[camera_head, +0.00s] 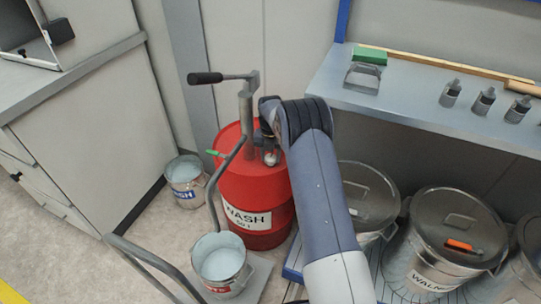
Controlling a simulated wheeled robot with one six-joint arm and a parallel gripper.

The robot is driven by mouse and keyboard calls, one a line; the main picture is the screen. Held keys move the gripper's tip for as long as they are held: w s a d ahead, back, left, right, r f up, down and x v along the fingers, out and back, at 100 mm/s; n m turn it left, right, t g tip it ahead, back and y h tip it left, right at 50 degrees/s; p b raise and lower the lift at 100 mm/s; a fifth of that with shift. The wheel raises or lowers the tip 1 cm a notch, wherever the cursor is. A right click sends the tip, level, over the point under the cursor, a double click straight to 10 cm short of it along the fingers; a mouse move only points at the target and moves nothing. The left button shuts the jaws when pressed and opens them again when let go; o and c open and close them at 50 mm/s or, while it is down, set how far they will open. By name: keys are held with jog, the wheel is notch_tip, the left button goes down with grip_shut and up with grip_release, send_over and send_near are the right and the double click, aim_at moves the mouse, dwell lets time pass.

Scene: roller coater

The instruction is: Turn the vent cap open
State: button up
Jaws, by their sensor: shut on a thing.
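A red drum (249,190) labelled WASH stands upright on the floor in the middle of the view. My arm reaches in from the lower right, and my gripper (269,150) points down at the right side of the drum's top. It is shut on the vent cap (271,158), a small piece on the lid that is mostly hidden by the gripper and my wrist. The cap's turn angle cannot be made out.
A hand pump (247,105) with a black-gripped lever rises from the drum beside my gripper. A green-handled part (215,153) sticks out left. Buckets (221,262) (186,181) stand nearby. A shelf (420,105) and lidded cans (452,230) are right.

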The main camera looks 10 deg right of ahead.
aim_at(270, 157)
dwell(0.3)
jog(key=o, duration=1)
jog(key=shift+r, duration=0.1)
notch_tip(270, 157, up, 11)
jog(key=shift+f+p, duration=0.15)
jog(key=shift+p, duration=0.4)
notch_tip(270, 157, down, 11)
jog(key=shift+r+b, duration=0.1)
jog(key=shift+b, duration=0.5)
